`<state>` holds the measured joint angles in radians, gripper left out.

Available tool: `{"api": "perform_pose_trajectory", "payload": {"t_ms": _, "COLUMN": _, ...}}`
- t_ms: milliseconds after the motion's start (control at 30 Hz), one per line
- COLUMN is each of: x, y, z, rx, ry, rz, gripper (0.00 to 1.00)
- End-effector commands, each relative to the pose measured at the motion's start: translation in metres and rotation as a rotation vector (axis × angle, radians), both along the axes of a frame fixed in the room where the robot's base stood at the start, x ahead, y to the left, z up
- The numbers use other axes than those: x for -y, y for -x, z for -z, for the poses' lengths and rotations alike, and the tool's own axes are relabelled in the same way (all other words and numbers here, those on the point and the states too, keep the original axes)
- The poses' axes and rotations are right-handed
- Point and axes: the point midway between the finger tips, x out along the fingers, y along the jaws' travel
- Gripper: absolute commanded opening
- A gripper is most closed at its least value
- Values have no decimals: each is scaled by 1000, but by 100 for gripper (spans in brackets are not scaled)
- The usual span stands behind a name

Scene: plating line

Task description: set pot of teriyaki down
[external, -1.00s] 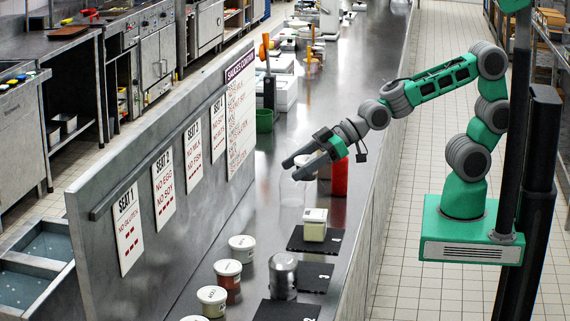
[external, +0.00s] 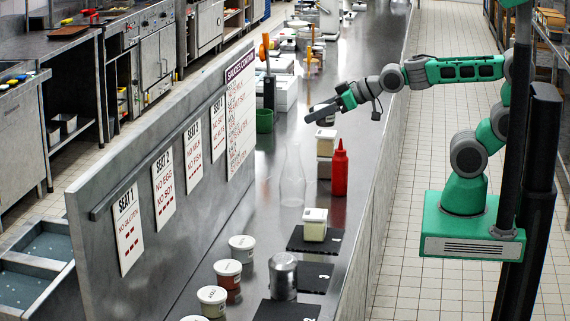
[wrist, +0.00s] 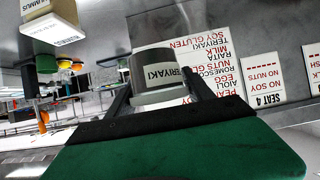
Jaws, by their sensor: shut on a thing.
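In the external view my gripper (external: 318,111) is over the steel counter (external: 230,250), beyond the red bottle. The pot is small there and partly hidden by the fingers. I cannot tell how high its base is above the counter.
A red squeeze bottle (external: 340,172) and pale boxes (external: 326,143) stand close in front of my gripper. A clear glass bottle (external: 292,178) stands to their left. A sauces board (external: 240,118) hangs on the partition. A labelled box (wrist: 48,22) shows in the wrist view.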

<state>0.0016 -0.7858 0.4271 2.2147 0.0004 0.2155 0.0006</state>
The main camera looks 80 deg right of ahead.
Motion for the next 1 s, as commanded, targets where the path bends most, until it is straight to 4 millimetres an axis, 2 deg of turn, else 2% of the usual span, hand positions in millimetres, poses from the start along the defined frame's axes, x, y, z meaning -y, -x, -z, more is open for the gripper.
{"api": "perform_pose_trajectory", "payload": {"t_ms": 67, "x": -1, "y": 0, "z": 2, "rx": 1, "ry": 0, "rz": -4, "gripper": 17}}
{"api": "perform_pose_trajectory", "payload": {"t_ms": 167, "x": -10, "y": 3, "z": 22, "rx": -2, "ry": 1, "rz": -38, "gripper": 17}}
{"api": "perform_pose_trajectory", "payload": {"t_ms": 233, "x": -23, "y": 6, "z": 44, "rx": -3, "ry": 0, "rz": -84, "gripper": 17}}
{"api": "perform_pose_trajectory", "payload": {"t_ms": 400, "x": -68, "y": 18, "z": 100, "rx": -4, "ry": -1, "rz": -248, "gripper": 17}}
{"api": "perform_pose_trajectory", "payload": {"t_ms": 600, "x": -119, "y": 33, "z": 139, "rx": -2, "ry": -3, "rz": -428, "gripper": 17}}
{"api": "perform_pose_trajectory", "payload": {"t_ms": 700, "x": -136, "y": 24, "z": 135, "rx": -2, "ry": -2, "rz": -493, "gripper": 17}}
{"api": "perform_pose_trajectory", "payload": {"t_ms": 1000, "x": -165, "y": -3, "z": 134, "rx": -1, "ry": -1, "rz": -590, "gripper": 17}}
